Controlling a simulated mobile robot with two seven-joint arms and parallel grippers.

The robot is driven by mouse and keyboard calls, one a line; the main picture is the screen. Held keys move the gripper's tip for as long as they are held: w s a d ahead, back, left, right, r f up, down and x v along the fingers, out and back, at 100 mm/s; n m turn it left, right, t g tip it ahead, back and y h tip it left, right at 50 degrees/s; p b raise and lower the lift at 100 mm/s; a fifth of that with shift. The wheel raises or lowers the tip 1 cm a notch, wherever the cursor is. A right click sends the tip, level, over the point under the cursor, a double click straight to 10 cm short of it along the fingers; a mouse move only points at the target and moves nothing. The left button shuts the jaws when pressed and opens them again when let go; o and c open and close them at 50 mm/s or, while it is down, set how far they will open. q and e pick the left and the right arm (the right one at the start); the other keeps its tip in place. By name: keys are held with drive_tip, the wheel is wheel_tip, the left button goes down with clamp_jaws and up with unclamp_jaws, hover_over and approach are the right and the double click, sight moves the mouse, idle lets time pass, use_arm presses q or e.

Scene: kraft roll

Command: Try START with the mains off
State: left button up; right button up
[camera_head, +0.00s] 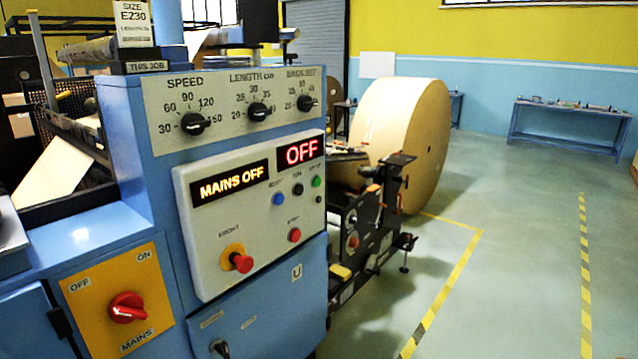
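The control panel (210,235) is a pale plate on the blue machine. Its left display (230,184) reads MAINS OFF and its right display (302,150) reads OFF in red. A green button (317,182) sits at the upper right, beside a black button (298,189) and a blue button (278,199); their labels are too small to read surely. A red button (294,235) is below them. The red mains switch (127,307) is on an orange plate marked OFF, ON and MAINS. Neither of my grippers is in view.
A red mushroom button (240,262) on a yellow base is labelled FRONT. Speed (195,123) and length (259,111) dials are above the panel. A large kraft roll (400,130) stands behind the machine. Open floor (500,270) with yellow-black lines lies to the right.

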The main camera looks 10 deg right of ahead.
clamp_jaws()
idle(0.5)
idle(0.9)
